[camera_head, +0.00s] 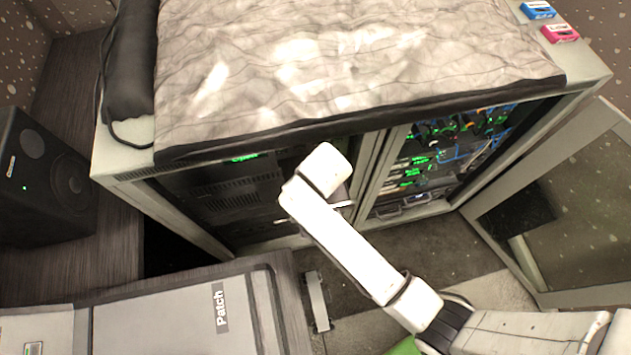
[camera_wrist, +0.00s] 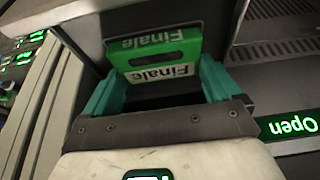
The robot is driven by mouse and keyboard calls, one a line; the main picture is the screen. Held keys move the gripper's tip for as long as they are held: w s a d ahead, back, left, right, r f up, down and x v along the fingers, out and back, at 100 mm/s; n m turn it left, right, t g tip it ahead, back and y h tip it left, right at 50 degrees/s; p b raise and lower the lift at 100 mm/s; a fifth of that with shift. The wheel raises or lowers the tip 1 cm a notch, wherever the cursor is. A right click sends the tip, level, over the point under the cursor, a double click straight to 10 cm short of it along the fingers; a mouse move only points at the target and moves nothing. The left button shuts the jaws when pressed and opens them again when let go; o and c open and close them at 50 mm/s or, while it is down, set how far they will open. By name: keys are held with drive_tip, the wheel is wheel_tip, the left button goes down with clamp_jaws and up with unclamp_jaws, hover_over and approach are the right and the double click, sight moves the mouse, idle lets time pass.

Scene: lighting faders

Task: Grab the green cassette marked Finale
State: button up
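The green cassette marked Finale (camera_wrist: 155,60) shows in the wrist view, upper middle, with a white label strip on its face and another on its far edge. The teal fingers of my gripper (camera_wrist: 160,82) are spread wide, one on each side of the cassette. Their tips reach its side edges. I cannot tell whether they press on it or only stand beside it. A dark gap lies between the cassette and the palm.
A green lit Open label (camera_wrist: 292,126) is on the dark vented panel right of the gripper. The cabinet's glass door (camera_head: 570,215) stands open at right. Blue (camera_head: 538,10) and pink (camera_head: 560,33) cassettes lie on top at back right. A speaker (camera_head: 40,185) stands left.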

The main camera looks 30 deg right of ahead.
drive_tip(key=c, duration=0.3)
drive_tip(key=shift+r, duration=0.15)
